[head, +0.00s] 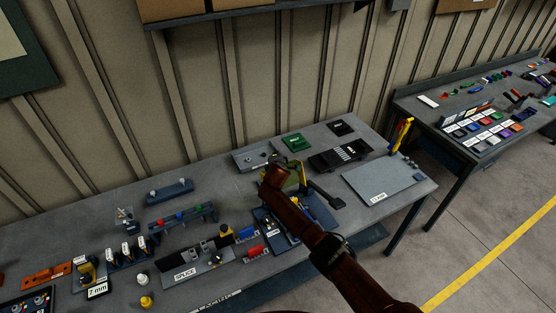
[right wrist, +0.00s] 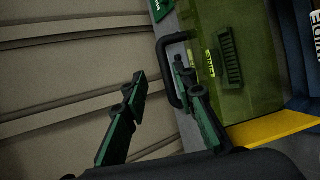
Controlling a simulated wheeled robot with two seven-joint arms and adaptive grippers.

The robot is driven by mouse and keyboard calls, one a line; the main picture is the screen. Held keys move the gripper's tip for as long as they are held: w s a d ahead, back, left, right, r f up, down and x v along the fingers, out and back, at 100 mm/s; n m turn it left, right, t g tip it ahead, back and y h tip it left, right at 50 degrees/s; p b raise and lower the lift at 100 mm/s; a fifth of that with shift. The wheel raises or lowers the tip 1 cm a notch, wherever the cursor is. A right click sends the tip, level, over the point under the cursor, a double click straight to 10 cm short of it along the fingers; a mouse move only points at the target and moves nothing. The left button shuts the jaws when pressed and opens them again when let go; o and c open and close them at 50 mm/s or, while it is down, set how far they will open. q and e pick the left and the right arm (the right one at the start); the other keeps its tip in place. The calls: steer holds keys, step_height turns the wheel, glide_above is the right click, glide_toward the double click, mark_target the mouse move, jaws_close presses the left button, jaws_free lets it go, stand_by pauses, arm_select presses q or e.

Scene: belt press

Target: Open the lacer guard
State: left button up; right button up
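The lacer guard (right wrist: 262,80) is a see-through yellow-green panel with a dark looped handle (right wrist: 163,68) on its left edge in the right wrist view. In the head view the yellow-green lacer (head: 296,180) stands mid-bench, partly covered by my dark red right arm. My right gripper (right wrist: 159,76) is open, its two green-lined fingers spread apart. The right-hand finger overlaps the handle loop in the picture; I cannot tell whether it touches. The left-hand finger is clear of the handle, against the wall behind. The guard looks closed, though its lower edge is hidden. My left gripper is not in view.
The bench (head: 120,205) carries a splice fixture (head: 190,270), a black block (head: 340,157), a green block (head: 297,143) and a pale plate (head: 382,181). The ribbed wall (head: 170,90) rises close behind. A second bench (head: 410,98) stands right, across a gap.

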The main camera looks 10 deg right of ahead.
steer(key=shift+s, duration=0.1)
steer(key=v, duration=1.1)
steer(key=shift+s+r, duration=0.3)
steer(key=shift+a, duration=0.1)
